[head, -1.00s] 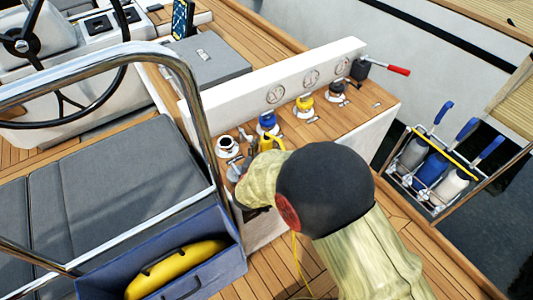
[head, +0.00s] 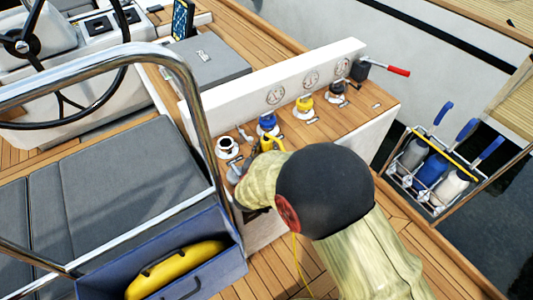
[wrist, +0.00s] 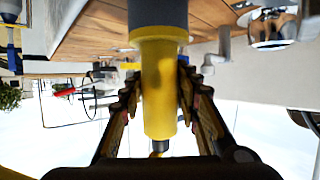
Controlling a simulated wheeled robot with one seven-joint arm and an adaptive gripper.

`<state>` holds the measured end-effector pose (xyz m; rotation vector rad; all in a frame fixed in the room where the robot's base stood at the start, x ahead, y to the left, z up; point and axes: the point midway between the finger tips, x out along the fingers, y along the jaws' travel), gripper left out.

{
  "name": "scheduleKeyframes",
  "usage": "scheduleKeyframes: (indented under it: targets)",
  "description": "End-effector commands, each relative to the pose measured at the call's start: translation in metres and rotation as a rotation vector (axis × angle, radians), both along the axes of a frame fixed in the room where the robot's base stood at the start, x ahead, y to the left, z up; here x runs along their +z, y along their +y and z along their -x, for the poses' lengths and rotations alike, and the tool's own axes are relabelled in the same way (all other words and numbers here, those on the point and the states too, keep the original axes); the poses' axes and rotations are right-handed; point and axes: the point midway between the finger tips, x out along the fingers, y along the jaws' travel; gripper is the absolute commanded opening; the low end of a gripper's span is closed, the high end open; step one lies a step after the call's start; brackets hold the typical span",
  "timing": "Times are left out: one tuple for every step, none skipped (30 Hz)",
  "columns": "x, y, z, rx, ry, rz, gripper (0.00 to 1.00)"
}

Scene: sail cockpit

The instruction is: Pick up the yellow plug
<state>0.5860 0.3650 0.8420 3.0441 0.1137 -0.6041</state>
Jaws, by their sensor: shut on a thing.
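The yellow plug (wrist: 158,90) stands between my gripper's fingers in the wrist view, with a dark grey part at the top of the picture. My gripper (wrist: 160,110) is shut on its yellow body, one finger on each side. In the head view my arm hides most of the gripper and plug. A bit of yellow (head: 268,143) shows beside the gripper at the front of the wooden console top (head: 345,125). A thin yellow cord (head: 297,262) hangs below my arm.
A blue bin (head: 215,270) holds a yellow item (head: 175,272).

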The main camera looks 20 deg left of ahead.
Motion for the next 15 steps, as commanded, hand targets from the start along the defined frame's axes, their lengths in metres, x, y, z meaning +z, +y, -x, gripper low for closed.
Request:
scheduleKeyframes:
  targets:
    - [0.001,0.000,0.000,0.000,-0.001,0.000,0.00]
    - [0.001,0.000,0.000,0.000,-0.001,0.000,0.00]
    - [0.001,0.000,0.000,0.000,-0.001,-0.001,0.00]
    - [0.003,0.000,0.000,0.000,-0.001,-0.001,0.00]
    - [0.005,0.000,0.000,0.000,-0.001,-0.001,0.00]
    - [0.008,0.000,0.000,0.000,-0.002,-0.001,0.00]
    - [0.012,0.000,0.000,-0.001,-0.002,-0.002,0.00]
    - [0.016,0.000,0.000,-0.001,-0.002,-0.002,0.00]
    - [0.024,0.000,-0.001,-0.001,-0.003,-0.003,0.00]
    - [0.030,0.001,-0.001,0.000,-0.003,-0.003,0.00]
    - [0.037,0.001,-0.001,0.000,-0.004,-0.003,0.00]
    - [0.045,0.001,-0.001,0.001,-0.004,-0.004,0.00]
    - [0.051,0.001,-0.001,0.001,-0.003,-0.004,0.00]
    - [0.057,0.001,0.000,0.000,-0.003,-0.003,0.00]
    - [0.064,0.000,0.000,0.000,-0.003,-0.003,0.00]
